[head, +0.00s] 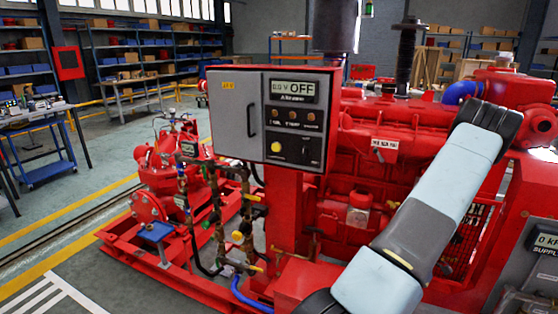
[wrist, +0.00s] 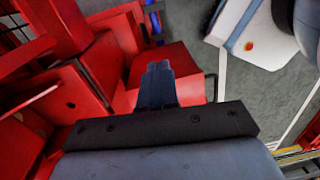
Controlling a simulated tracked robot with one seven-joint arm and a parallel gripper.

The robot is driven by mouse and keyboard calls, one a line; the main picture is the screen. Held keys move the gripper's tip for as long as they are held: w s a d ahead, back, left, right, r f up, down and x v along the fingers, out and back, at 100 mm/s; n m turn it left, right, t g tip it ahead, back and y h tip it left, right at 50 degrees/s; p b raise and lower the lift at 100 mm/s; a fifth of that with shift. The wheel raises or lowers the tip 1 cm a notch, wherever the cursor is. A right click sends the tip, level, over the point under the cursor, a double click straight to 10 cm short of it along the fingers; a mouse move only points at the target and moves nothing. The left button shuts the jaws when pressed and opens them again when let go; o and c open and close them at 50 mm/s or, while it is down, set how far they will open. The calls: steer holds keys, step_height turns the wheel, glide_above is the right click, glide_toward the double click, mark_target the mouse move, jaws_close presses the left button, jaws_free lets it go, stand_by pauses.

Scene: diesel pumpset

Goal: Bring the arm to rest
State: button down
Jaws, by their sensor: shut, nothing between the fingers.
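My gripper (wrist: 159,80) shows in the wrist view. Its dark fingers are together with nothing between them. They point toward a red box-like surface (wrist: 182,62) of the pumpset; I cannot tell how large the gap is. In the head view my arm rises across the right side, in front of the red engine (head: 375,150). My gripper cannot be made out in the head view.
A grey control panel (head: 290,115) reading OFF stands left of the arm. The red pump (head: 170,160) with valves and pipes is at the left. A second panel (head: 543,243) is at the right edge. Open grey floor (wrist: 245,85) shows in the wrist view.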

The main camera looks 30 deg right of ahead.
steer(key=w+a+r+m+h, duration=0.1)
steer(key=w+a+r, duration=0.4)
steer(key=r, duration=0.4)
steer(key=w+a+r+h, duration=0.1)
steer(key=w+a+r, duration=0.1)
steer(key=w+r, duration=0.55)
steer(key=w+a+r+m+h, duration=0.1)
steer(key=w+a+r, duration=0.4)
steer(key=r, duration=0.5)
steer(key=w+a+r+m+t, duration=0.1)
steer(key=w+a+r, duration=0.2)
steer(key=a+r, duration=0.45)
steer(key=w+a+r+m+t, duration=0.1)
steer(key=w+a+r, duration=0.1)
steer(key=a+r, duration=0.55)
steer(key=s+a+r+t, duration=0.1)
steer(key=s+a+r, duration=0.3)
steer(key=a, duration=0.5)
steer(key=s+a+r+m+t+y, duration=0.1)
steer(key=s+a+r, duration=0.2)
steer(key=a, duration=0.6)
steer(key=s+a+r+m+t+y, duration=0.1)
steer(key=s+a+r, duration=0.3)
steer(key=a, duration=0.5)
steer(key=shift+s+a+r+t, duration=0.25)
steer(key=shift+s+t, duration=0.35)
steer(key=shift+s, duration=0.65)
steer(key=shift+a, duration=0.1)
